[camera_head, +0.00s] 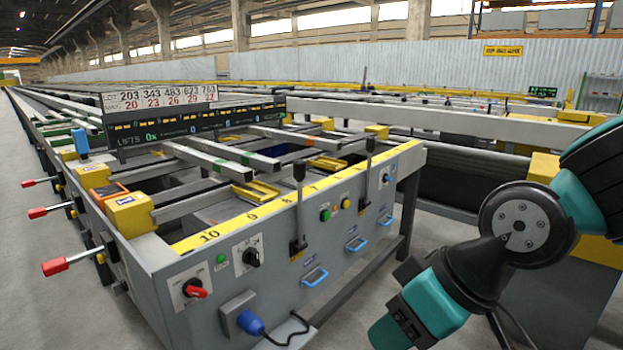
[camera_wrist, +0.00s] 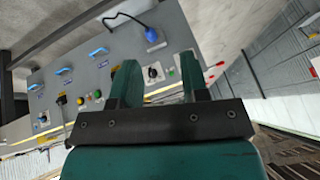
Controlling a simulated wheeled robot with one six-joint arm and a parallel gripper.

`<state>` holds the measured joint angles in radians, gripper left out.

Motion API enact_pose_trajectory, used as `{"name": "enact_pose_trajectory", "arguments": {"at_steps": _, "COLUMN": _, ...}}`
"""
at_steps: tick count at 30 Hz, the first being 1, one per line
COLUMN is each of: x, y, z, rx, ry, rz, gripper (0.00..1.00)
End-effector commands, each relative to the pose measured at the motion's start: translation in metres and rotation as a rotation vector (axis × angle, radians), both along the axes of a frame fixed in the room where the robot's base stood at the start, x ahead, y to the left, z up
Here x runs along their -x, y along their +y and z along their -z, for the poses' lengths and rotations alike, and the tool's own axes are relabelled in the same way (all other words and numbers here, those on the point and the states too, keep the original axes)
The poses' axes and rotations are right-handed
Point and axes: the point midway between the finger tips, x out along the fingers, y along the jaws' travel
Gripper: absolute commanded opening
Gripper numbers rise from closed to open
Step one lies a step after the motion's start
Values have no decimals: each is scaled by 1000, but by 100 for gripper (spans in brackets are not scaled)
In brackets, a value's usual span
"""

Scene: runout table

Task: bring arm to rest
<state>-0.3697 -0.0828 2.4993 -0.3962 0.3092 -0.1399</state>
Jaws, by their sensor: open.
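My gripper (camera_wrist: 159,78) shows in the wrist view with its two teal fingers apart and nothing between them. Beyond the fingers, in free air, is the grey control panel, seen tilted. In the head view my teal and black arm comes in from the right edge, bends at a round black joint and runs down to the lower right, in front of the table's right side. I cannot make out the fingers there. The runout table (camera_head: 400,165) fills the middle, and my arm appears apart from it.
The panel carries a red-handled switch (camera_head: 195,290), two upright black levers (camera_head: 299,210), blue handles (camera_head: 315,276) and a blue plug (camera_head: 250,322) with a cable. Red-tipped levers (camera_head: 68,263) stick out on the left. Bare floor lies left of the table.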

Motion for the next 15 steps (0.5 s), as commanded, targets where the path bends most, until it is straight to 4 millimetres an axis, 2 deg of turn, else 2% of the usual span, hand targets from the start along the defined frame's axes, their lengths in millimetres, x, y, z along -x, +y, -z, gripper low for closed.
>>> {"name": "enact_pose_trajectory", "arguments": {"at_steps": 1, "x": 14, "y": -11, "z": -7, "rx": 17, "ry": 42, "rz": 13, "gripper": 42}}
{"name": "enact_pose_trajectory", "arguments": {"at_steps": 7, "x": 74, "y": -51, "z": -23, "rx": 114, "ry": 228, "rz": 52, "gripper": 42}}
{"name": "enact_pose_trajectory", "arguments": {"at_steps": 9, "x": 76, "y": -51, "z": -49, "rx": 122, "ry": 245, "rz": 52, "gripper": 42}}
{"name": "enact_pose_trajectory", "arguments": {"at_steps": 15, "x": 76, "y": -51, "z": -99, "rx": 122, "ry": 244, "rz": 49, "gripper": 42}}
